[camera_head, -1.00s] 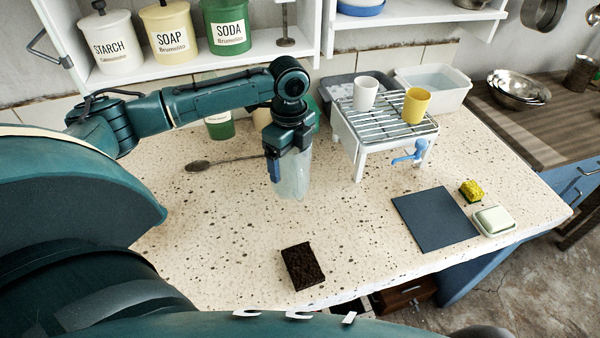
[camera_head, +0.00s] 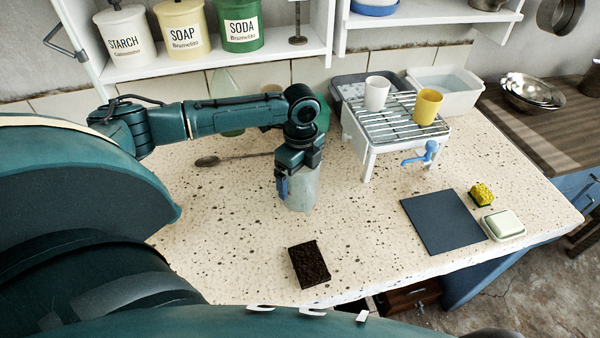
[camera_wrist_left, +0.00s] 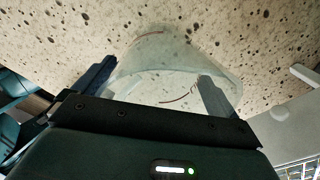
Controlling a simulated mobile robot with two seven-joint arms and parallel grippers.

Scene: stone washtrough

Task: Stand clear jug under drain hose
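The clear jug (camera_head: 303,192) is at the middle of the speckled counter in the head view, roughly upright. My left gripper (camera_head: 298,165) comes down from above and is shut on it. In the left wrist view the see-through jug (camera_wrist_left: 172,65) sits between the two fingers of my left gripper (camera_wrist_left: 155,88). I cannot tell whether its base touches the counter. A blue spout-like piece (camera_head: 428,153), perhaps the drain hose end, hangs at the front of the white rack (camera_head: 368,160), to the right of the jug. My right gripper is not in view.
A dark square mat (camera_head: 440,220) lies right of the jug, beside a yellow sponge (camera_head: 481,195) and a soap dish (camera_head: 503,225). A dark brown block (camera_head: 308,264) lies in front. A white cup (camera_head: 376,93) and yellow cup (camera_head: 427,106) stand on the rack. A spoon (camera_head: 210,161) lies behind.

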